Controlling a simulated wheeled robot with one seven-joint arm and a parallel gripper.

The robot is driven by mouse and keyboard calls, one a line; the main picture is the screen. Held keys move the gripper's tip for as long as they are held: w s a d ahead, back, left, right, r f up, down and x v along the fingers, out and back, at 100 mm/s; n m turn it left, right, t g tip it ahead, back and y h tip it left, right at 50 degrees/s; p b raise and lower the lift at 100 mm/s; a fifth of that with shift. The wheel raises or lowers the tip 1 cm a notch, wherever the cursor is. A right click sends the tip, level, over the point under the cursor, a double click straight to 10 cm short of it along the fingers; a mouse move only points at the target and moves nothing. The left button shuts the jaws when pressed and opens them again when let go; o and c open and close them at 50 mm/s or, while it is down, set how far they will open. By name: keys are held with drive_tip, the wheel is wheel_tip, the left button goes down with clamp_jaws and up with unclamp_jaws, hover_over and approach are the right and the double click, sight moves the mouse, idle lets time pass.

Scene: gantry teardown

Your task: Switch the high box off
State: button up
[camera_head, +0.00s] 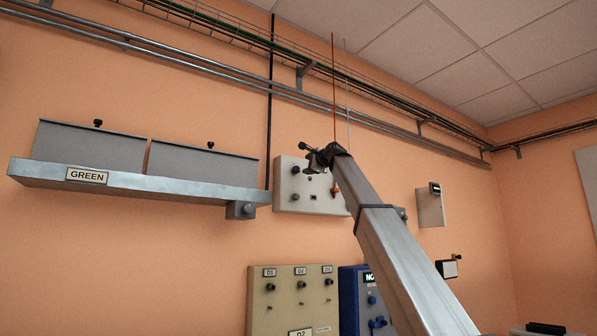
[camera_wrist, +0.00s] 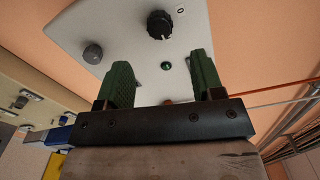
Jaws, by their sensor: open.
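The high box (camera_head: 285,200) is a pale grey box on the orange wall, partly hidden behind my arm. In the wrist view its face (camera_wrist: 122,27) carries a black rotary knob (camera_wrist: 160,24), a grey round button (camera_wrist: 92,54) and a small green lamp or button (camera_wrist: 166,66). A small label reading "0" (camera_wrist: 180,10) is beside the knob. My gripper (camera_wrist: 163,78) has green fingers that stand apart with nothing between them. It is in front of the box, with the knob beyond the fingertips. In the head view my gripper (camera_head: 314,158) overlaps the box's upper right part.
An orange cord (camera_head: 333,100) and a pale cord hang close to my gripper. A metal shelf (camera_head: 140,183) labelled GREEN holds two grey bins at left. Below are a beige panel (camera_head: 262,310) with several knobs and a blue box (camera_head: 348,300). Pipes (camera_head: 220,72) run overhead.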

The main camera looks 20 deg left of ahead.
sight(297, 169)
drive_tip(key=x, duration=0.9)
drive_tip(key=c, duration=0.9)
